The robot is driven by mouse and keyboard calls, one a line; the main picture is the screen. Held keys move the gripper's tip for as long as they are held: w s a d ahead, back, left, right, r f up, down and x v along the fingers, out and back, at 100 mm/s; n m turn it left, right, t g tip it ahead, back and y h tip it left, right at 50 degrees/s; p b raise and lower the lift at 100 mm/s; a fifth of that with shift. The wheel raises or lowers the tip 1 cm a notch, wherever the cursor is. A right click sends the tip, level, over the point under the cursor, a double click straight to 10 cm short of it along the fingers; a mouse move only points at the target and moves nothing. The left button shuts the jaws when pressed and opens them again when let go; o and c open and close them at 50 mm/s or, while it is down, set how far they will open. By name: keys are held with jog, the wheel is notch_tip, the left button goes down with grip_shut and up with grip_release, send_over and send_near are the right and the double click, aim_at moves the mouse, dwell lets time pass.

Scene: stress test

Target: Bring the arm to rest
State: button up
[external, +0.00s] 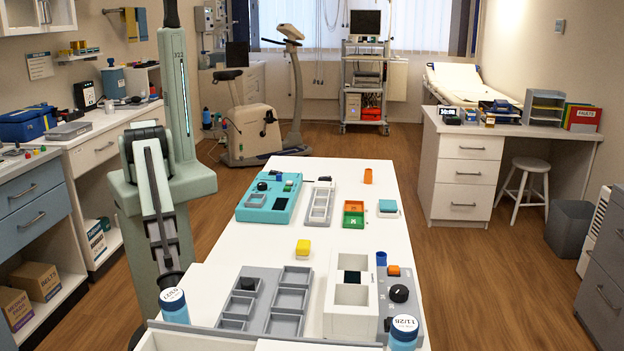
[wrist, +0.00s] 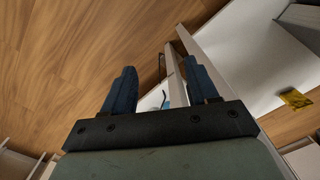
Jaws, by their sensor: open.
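My gripper (wrist: 160,68) shows in the wrist view with its two dark blue fingers well apart. Nothing is held between them. Beyond the fingers are the wood floor and the edge of the white table (wrist: 222,50). In the external view my pale green arm stands at the left side of the white table (external: 235,270), folded downward. Its lower end is dark and hard to make out there, close to the table's near left edge.
On the table are a yellow block (external: 303,247), grey trays (external: 252,315), a teal case (external: 250,208), a green and orange box (external: 353,213) and a dark knob (external: 399,293). Two blue-labelled jars (external: 174,306) stand at the near edge.

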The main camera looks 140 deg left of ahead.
jog(key=s+a+f+g, duration=0.2)
jog(key=s+a, duration=0.2)
jog(key=s, duration=0.7)
jog(key=s+a+f+m+g, duration=0.1)
jog(key=s+a, duration=0.3)
jog(key=s, duration=0.7)
jog(key=s+a+f+m+g, duration=0.1)
jog(key=s+a+f+g, duration=0.2)
jog(key=s, duration=0.8)
jog(key=shift+a+f, duration=0.4)
jog(key=shift+a, duration=0.25)
